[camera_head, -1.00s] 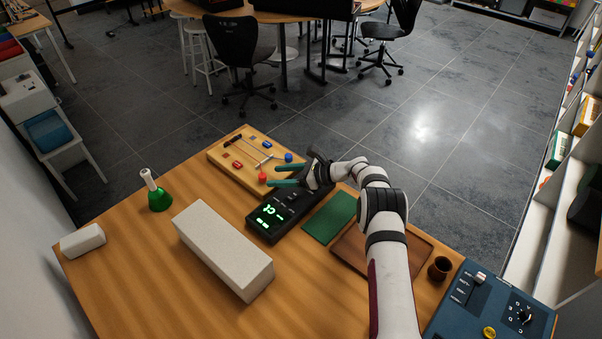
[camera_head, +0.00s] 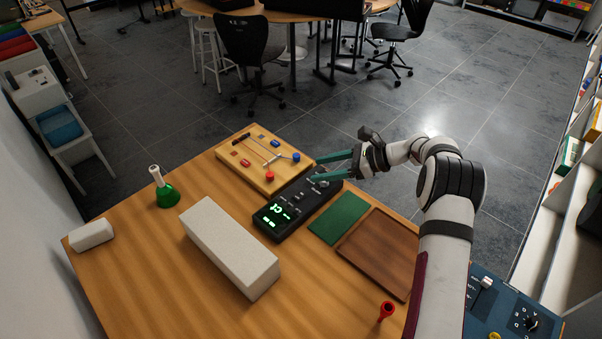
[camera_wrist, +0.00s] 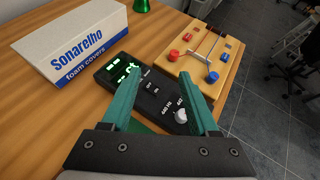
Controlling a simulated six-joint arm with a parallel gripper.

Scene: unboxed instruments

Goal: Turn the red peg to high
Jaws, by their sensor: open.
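The red peg (camera_head: 270,176) stands at the near corner of a wooden board (camera_head: 228,157) with strings; a blue peg (camera_head: 296,157) stands to its right. The red peg also shows in the wrist view (camera_wrist: 173,55), with the blue peg (camera_wrist: 212,77). A black tuner box (camera_head: 292,222) with a lit green display sits in front of the board. My gripper (camera_head: 320,169) has two teal fingers, open and empty, above the tuner's far end, right of the red peg and apart from it. Peg markings are too small to read.
A white box (camera_head: 230,247) lies left of the tuner, with a green bell (camera_head: 166,194) beyond it. A green mat (camera_head: 339,217) and brown tray (camera_head: 380,253) lie to the right. A small red item (camera_head: 387,311) stands near the front.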

